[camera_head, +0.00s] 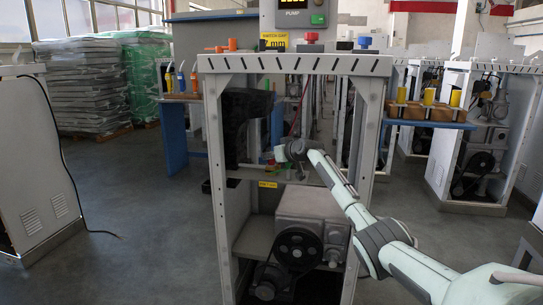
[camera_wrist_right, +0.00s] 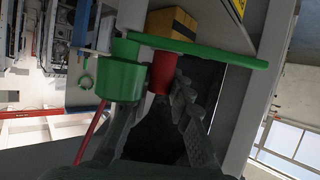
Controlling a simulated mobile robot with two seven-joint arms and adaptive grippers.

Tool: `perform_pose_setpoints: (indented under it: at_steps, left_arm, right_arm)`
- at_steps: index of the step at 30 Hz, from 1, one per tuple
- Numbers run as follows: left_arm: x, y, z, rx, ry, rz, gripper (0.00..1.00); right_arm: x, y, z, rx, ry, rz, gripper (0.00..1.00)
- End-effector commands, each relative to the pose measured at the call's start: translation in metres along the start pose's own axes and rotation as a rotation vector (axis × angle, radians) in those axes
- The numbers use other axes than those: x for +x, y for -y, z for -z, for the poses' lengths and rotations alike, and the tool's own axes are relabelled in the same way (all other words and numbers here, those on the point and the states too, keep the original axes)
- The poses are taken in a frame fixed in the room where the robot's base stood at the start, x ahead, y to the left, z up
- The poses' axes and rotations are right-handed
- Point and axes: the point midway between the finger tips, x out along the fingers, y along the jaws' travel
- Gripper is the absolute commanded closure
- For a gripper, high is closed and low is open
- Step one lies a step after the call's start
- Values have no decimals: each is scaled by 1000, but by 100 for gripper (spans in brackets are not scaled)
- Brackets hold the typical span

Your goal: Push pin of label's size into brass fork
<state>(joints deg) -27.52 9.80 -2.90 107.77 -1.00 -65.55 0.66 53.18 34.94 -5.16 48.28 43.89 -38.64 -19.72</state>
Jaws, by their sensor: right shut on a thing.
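My right gripper (camera_wrist_right: 158,92) is inside the open grey frame (camera_head: 216,150); it also shows small in the head view (camera_head: 283,153). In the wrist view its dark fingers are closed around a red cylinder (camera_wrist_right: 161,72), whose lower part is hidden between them. The red cylinder is right beside a green cup-like part (camera_wrist_right: 120,80) and just under a flat green bar (camera_wrist_right: 195,49); I cannot tell whether they touch. A yellow label (camera_head: 267,184) is on the frame's shelf edge, its print too small to read. I cannot make out a brass fork. My left gripper is out of view.
A yellow-brown block (camera_wrist_right: 172,22) is beyond the green bar. A grey pump (camera_head: 312,210) with a black pulley is low in the frame. Grey floor is open at left.

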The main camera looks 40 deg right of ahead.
Motion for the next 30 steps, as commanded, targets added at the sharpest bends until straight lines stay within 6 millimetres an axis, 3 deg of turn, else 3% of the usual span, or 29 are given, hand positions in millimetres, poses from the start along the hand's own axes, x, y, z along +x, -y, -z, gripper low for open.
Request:
perform_pose_setpoints:
  at_steps: [5,6,12,23,30]
  left_arm:
    - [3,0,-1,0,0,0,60]
    - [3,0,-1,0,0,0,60]
    - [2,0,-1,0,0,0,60]
    - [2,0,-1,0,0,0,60]
    - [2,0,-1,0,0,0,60]
  right_arm:
    - [2,0,-5,0,1,0,100]
    - [2,0,-5,0,1,0,79]
    - [2,0,-4,0,1,0,56]
    - [-1,-1,-4,0,0,-2,56]
    - [-26,-1,-5,-5,0,-2,56]
